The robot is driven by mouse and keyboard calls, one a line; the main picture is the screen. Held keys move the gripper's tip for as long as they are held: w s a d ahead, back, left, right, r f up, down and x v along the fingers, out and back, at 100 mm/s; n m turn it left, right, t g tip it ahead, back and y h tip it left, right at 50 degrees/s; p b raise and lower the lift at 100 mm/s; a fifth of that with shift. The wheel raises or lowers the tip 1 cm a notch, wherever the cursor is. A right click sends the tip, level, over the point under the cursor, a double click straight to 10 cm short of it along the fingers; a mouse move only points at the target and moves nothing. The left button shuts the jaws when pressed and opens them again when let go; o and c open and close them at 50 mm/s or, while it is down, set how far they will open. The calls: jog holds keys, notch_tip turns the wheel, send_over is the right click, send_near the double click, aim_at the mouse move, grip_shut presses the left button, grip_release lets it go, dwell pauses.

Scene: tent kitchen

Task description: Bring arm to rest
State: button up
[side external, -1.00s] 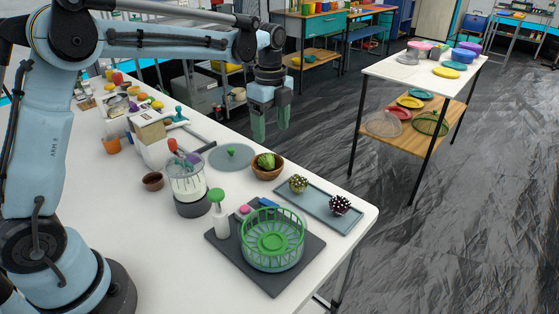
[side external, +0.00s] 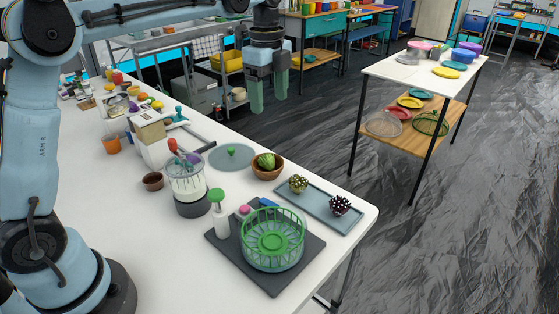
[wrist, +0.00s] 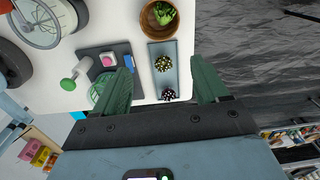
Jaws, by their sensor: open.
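My gripper (side external: 268,94) is high above the far edge of the white table (side external: 137,255) in the side view, with its two green fingers pointing down. In the wrist view my gripper (wrist: 165,88) shows its fingers wide apart with nothing between them. Below it in that view lie the blue-grey tray (wrist: 155,70) with two spiky balls, and a wooden bowl (wrist: 147,22) holding a green item. The gripper touches nothing.
A white-topped cart (side external: 387,69) stands right across open floor.

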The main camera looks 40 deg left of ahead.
jog(key=s+d+f+n+t, duration=0.1)
jog(key=s+f+n+t, duration=0.2)
jog(key=s+n, duration=0.5)
jog(key=s+f+n+t, duration=0.3)
jog(key=s+n+t, duration=0.1)
jog(key=s+n, duration=0.5)
jog(key=shift+s+d+f, duration=0.35)
jog(key=shift+s+d, duration=0.05)
jog(key=shift+s, duration=0.1)
dwell(0.7)
